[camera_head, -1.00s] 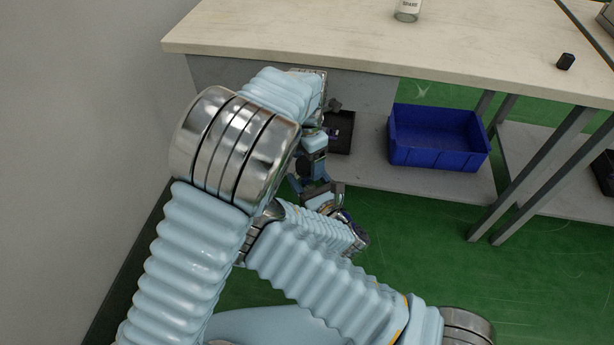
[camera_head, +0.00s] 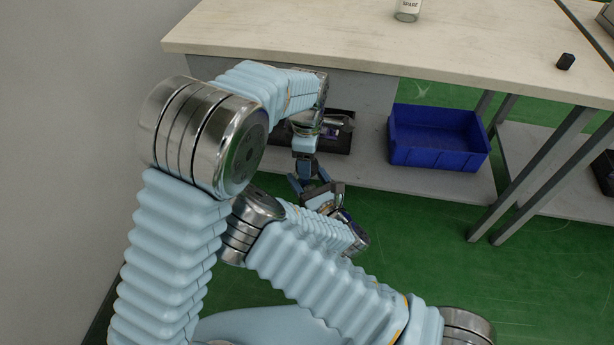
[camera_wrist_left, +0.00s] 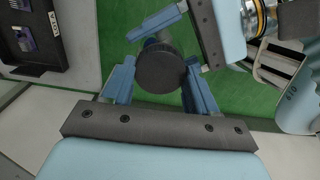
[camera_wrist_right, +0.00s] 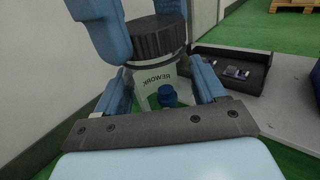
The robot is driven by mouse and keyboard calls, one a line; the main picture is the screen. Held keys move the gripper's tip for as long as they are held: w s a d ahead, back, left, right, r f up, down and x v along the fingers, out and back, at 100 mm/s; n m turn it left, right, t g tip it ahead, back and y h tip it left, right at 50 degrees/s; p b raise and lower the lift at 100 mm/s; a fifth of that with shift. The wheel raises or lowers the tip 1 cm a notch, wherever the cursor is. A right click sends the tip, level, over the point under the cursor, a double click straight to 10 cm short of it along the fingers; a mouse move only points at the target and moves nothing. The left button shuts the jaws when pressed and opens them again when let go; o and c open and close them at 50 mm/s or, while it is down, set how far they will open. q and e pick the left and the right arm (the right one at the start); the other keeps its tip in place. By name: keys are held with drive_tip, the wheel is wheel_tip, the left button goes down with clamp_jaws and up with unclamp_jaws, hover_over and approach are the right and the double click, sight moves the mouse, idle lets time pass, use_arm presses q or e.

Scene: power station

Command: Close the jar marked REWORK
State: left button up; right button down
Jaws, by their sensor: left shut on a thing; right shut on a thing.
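The REWORK jar (camera_wrist_right: 148,84) is clear with a white label and has a small blue item (camera_wrist_right: 167,96) showing within its outline. My right gripper (camera_wrist_right: 162,92) is shut on the jar's body. A black ribbed lid (camera_wrist_right: 155,38) sits at the jar's mouth; I cannot tell how tightly it is seated. My left gripper (camera_wrist_left: 160,76) is shut on this lid, which appears as a dark disc (camera_wrist_left: 161,72) in the left wrist view. In the head view my left gripper (camera_head: 306,183) meets my right gripper (camera_head: 326,196) in front of the table, and the jar is mostly hidden.
A labelled jar (camera_head: 408,10) stands on the pale tabletop (camera_head: 330,45), with a small black object (camera_head: 565,62) at the right. A blue bin (camera_head: 438,140) and a black tray (camera_wrist_right: 228,66) with small parts are on the low shelf (camera_head: 375,165). A wall (camera_head: 80,110) is at left.

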use_arm(q)
drive_tip(key=m, duration=1)
drive_tip(key=shift+w+m, duration=0.1)
drive_tip(key=shift+m, duration=0.3)
drive_tip(key=m, duration=0.6)
drive_tip(key=shift+m, duration=0.3)
drive_tip(key=m, duration=0.6)
drive_tip(key=shift+m, duration=0.4)
drive_tip(key=m, duration=0.3)
drive_tip(key=shift+f, duration=0.1)
drive_tip(key=m, duration=0.4)
drive_tip(key=shift+m, duration=0.3)
drive_tip(key=o, duration=1.2)
drive_tip(key=shift+c, duration=0.2)
drive_tip(key=shift+r, duration=2.25)
